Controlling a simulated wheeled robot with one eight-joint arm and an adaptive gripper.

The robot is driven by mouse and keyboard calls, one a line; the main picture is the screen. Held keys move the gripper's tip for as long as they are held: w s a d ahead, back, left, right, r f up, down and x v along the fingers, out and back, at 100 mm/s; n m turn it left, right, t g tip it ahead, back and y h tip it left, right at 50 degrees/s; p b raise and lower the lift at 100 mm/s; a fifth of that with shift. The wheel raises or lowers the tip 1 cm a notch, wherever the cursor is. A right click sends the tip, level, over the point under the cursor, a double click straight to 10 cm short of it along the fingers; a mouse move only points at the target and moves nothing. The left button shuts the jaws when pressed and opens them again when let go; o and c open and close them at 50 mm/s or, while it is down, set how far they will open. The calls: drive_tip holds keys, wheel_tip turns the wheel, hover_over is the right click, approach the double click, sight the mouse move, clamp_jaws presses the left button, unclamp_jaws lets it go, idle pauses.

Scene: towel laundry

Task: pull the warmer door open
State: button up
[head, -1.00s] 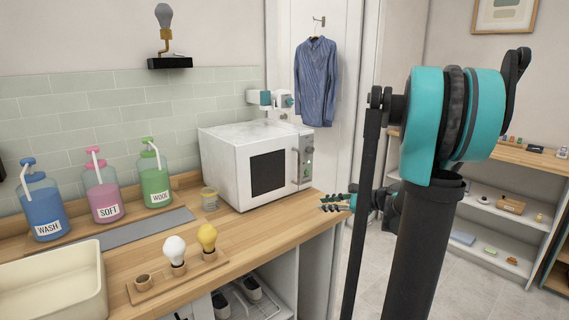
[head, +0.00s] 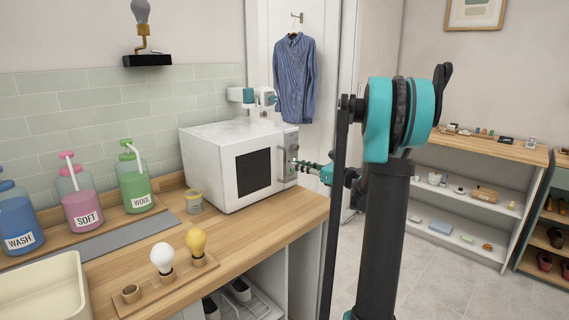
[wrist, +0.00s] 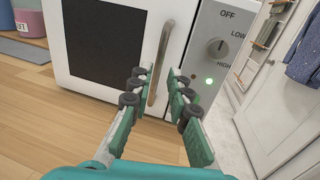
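The warmer (head: 218,150) is a white box like a microwave on the wooden counter. Its door (head: 226,186) has a dark window and looks shut. A curved metal handle (wrist: 158,65) runs upright along the door's right edge. My gripper (wrist: 162,78) is open, with its fingers on either side of the handle's lower part in the wrist view. I cannot tell if the fingers touch it. In the head view my gripper (head: 300,165) reaches the warmer's front right side from the right.
A control panel (wrist: 212,60) with a knob and a lit green light is right of the handle. Bulbs in a wooden holder (head: 175,275) stand on the counter's front. The floor right of the counter is clear.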

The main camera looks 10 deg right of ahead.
hover_over(285, 179)
drive_tip(key=shift+w, duration=0.3)
clamp_jaws()
idle(0.3)
